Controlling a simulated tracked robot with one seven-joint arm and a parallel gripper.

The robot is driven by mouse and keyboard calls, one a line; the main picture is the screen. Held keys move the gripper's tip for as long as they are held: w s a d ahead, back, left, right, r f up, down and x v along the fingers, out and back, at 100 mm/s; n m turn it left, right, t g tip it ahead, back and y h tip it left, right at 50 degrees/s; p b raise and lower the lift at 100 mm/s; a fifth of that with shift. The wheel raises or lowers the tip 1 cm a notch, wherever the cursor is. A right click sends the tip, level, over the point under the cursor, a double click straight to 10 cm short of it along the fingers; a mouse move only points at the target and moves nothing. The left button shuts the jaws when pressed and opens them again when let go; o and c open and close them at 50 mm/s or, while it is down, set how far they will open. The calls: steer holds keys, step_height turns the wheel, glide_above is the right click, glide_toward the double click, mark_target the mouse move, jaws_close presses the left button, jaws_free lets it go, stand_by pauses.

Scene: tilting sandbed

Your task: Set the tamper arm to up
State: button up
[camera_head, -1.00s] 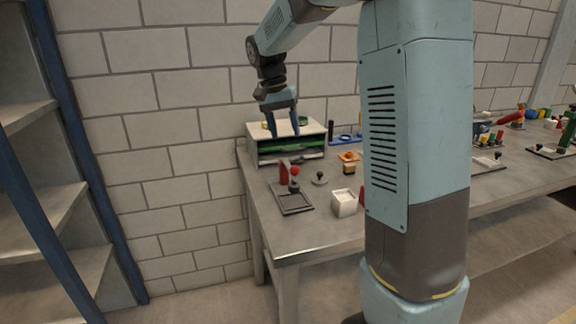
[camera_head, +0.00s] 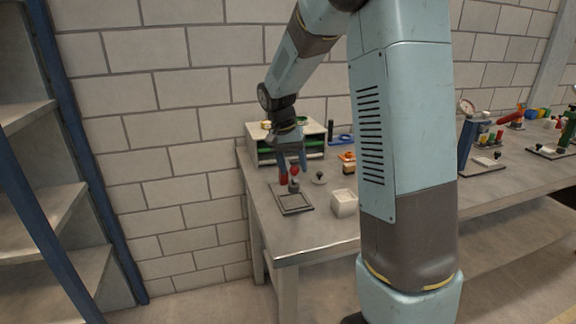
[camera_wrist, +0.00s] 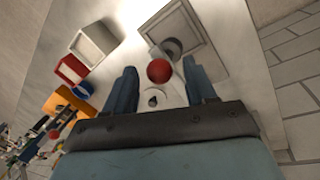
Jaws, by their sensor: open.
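The sandbed is a small grey framed tray (camera_head: 293,204) near the left end of the bench; it also shows in the wrist view (camera_wrist: 198,33). The arm's tilt is hard to tell.
A white open box (camera_head: 344,204) stands right of the tray, with a small black-knobbed piece (camera_head: 319,178) and an orange block (camera_head: 348,163) behind. The bench front beside the tray is clear.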

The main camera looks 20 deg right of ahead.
jaws_close()
stand_by(0.4)
